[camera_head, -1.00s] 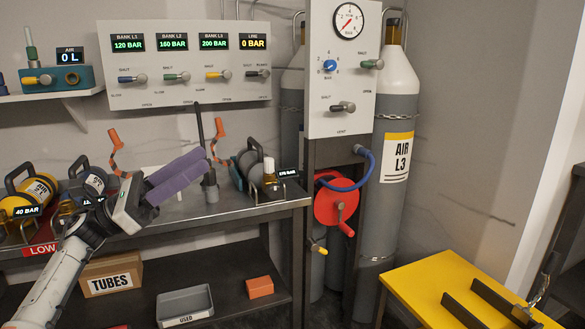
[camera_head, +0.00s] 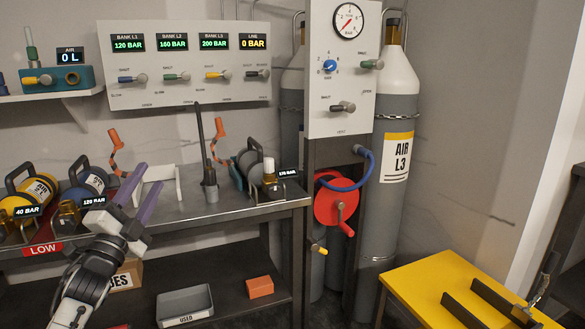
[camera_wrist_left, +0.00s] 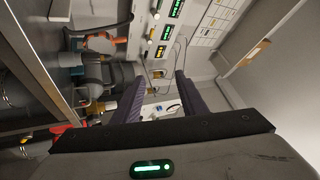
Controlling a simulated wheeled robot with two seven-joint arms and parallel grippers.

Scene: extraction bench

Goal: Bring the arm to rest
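My left gripper (camera_head: 148,173) is raised in front of the left part of the steel bench (camera_head: 230,211), its purple fingers pointing up and away. In the left wrist view the two fingers (camera_wrist_left: 160,85) stand apart with a clear gap and nothing between them. The gripper is open and empty. It overlaps a white stand (camera_head: 168,186) on the bench in the head view; I see no contact. My right gripper is not in view.
Cylinders with a 40 BAR tag (camera_head: 38,190) and a 120 BAR tag (camera_head: 90,181) lie left of the gripper. A dark upright tool (camera_head: 203,140) stands to its right. The TUBES box (camera_head: 130,272) and a grey tray (camera_head: 185,303) sit on the lower shelf.

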